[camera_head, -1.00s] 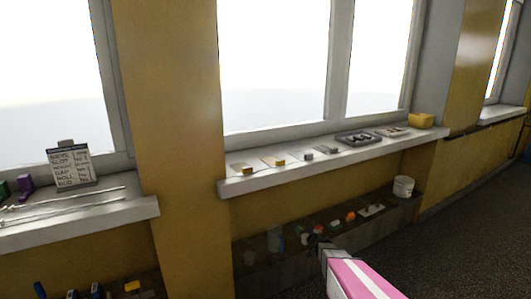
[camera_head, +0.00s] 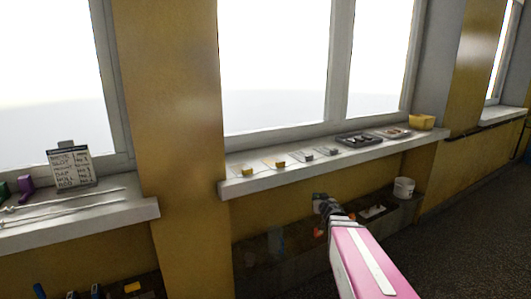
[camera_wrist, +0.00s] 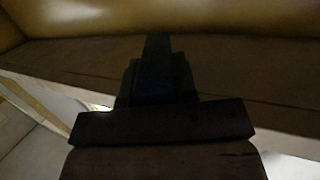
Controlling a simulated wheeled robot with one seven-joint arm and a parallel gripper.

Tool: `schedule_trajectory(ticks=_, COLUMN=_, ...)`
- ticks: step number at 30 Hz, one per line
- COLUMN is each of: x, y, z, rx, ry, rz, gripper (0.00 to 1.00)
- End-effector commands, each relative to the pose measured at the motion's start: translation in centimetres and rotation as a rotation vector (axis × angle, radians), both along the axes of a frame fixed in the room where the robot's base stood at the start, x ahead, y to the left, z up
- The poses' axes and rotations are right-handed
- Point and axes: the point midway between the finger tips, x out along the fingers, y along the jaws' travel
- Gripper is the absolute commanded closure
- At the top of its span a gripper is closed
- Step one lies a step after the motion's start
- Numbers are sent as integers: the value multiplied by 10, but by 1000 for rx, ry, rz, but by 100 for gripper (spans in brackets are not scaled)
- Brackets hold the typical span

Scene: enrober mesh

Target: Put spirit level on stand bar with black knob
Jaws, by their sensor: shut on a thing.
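My gripper (camera_head: 324,204) is in front of the yellow wall, below the edge of the window sill and above the low ledge. In the wrist view, my gripper (camera_wrist: 155,85) is very dark and shut on a dark narrow object (camera_wrist: 155,65). I cannot tell from its look whether this is the spirit level. On the sill are small yellow-topped blocks (camera_head: 247,171) and small grey blocks (camera_head: 308,155) on flat plates. They are too small for me to make out a stand bar or black knob.
The window sill (camera_head: 232,188) also carries a dark tray (camera_head: 357,140) and a yellow box (camera_head: 422,122). A white bucket (camera_head: 404,188) stands at the right end of the low ledge. A sign (camera_head: 72,168) and thin rods (camera_head: 75,203) are on the left sill. A yellow pillar (camera_head: 180,150) separates the sills.

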Motion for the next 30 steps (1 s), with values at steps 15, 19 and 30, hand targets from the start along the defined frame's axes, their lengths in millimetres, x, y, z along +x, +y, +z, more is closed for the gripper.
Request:
schedule_trajectory(ticks=15, x=-62, y=-17, z=79, rx=15, ry=-22, rz=-142, gripper=98)
schedule_trajectory(ticks=19, x=-61, y=-17, z=79, rx=15, ry=-22, rz=-142, gripper=98)
schedule_trajectory(ticks=30, x=-61, y=-17, z=79, rx=15, ry=-22, rz=-141, gripper=98)
